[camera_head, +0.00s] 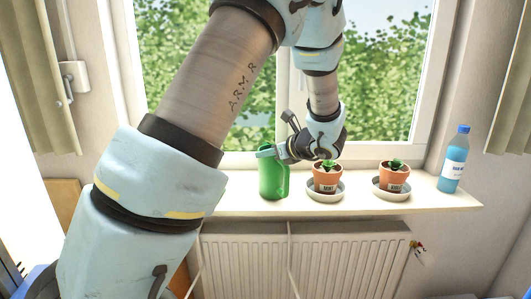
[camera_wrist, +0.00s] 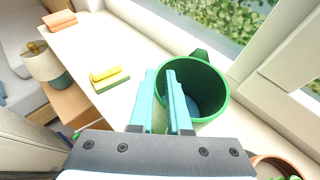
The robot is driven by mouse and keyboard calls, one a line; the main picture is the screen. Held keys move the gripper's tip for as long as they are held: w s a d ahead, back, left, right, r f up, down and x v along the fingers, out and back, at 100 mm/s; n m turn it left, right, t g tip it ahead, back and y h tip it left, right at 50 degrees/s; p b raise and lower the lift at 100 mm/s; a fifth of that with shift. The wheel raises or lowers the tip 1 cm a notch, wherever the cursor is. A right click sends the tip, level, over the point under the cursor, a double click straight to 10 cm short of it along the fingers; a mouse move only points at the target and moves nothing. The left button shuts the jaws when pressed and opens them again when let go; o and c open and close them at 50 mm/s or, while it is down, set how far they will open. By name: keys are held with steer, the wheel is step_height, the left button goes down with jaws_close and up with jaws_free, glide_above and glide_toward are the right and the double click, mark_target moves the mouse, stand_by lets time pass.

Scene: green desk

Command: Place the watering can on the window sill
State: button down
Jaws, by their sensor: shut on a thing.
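The green watering can (camera_head: 273,180) is upright at the left part of the white window sill (camera_head: 235,203) in the head view. Its base is at sill level; I cannot tell whether it rests fully on it. My gripper (camera_head: 268,151) reaches in from the right at the can's top and is shut on its rim. In the wrist view the light-blue fingers of my gripper (camera_wrist: 160,76) lie over the left side of the open green can (camera_wrist: 221,99), one finger inside the rim. The dark inside of the can shows there.
Two potted plants, one near the can (camera_head: 327,180) and one further right (camera_head: 394,178), stand on saucers. A blue bottle (camera_head: 455,160) stands at the right end. A radiator (camera_head: 340,262) is below. The wrist view shows a yellow-and-green block (camera_wrist: 108,78) and a lamp (camera_wrist: 42,64).

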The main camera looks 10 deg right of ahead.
steer(key=shift+f, duration=0.15)
steer(key=c, duration=0.9)
jaws_free()
steer(key=shift+o, duration=0.2)
